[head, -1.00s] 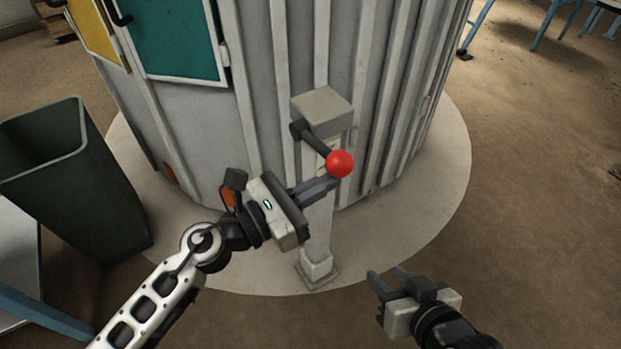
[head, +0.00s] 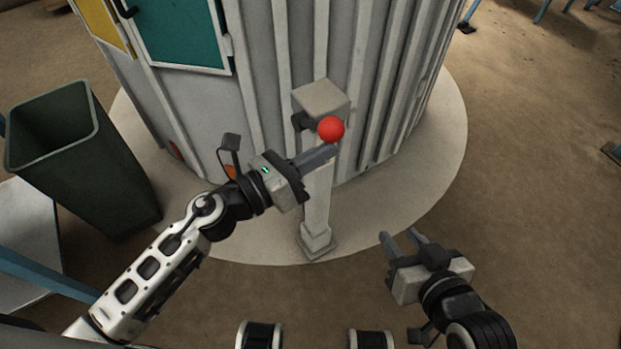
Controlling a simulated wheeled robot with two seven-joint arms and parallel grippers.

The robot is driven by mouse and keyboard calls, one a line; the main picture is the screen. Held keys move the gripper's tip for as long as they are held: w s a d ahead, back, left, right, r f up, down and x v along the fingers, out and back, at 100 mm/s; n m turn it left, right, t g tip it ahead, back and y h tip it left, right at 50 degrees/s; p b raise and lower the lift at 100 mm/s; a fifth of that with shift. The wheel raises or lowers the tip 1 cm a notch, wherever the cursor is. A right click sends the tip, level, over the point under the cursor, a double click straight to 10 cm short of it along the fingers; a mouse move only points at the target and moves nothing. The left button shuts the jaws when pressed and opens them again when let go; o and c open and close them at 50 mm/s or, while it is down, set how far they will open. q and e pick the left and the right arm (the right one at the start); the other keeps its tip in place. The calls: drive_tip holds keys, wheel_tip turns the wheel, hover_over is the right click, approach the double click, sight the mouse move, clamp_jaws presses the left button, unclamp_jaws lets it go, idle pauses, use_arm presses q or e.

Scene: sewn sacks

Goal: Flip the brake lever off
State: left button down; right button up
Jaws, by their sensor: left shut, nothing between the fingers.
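The brake lever has a red ball knob (head: 331,129) and a dark arm that is mostly hidden behind the knob. It is mounted on a grey box (head: 321,98) on top of a post (head: 317,205). The knob stands out from the front of the box, toward me. My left gripper (head: 334,150) is shut and empty, its fingertips just below the knob. I cannot tell whether they touch it. My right gripper (head: 402,236) is at the lower right, away from the lever, its two fingers apart with nothing between them.
A large round ribbed metal housing (head: 260,60) with a teal panel (head: 183,35) stands behind the post on a pale round base (head: 430,170). A dark green bin (head: 120,190) stands at the left.

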use_arm(q)
drive_tip(key=shift+w+r, duration=0.1)
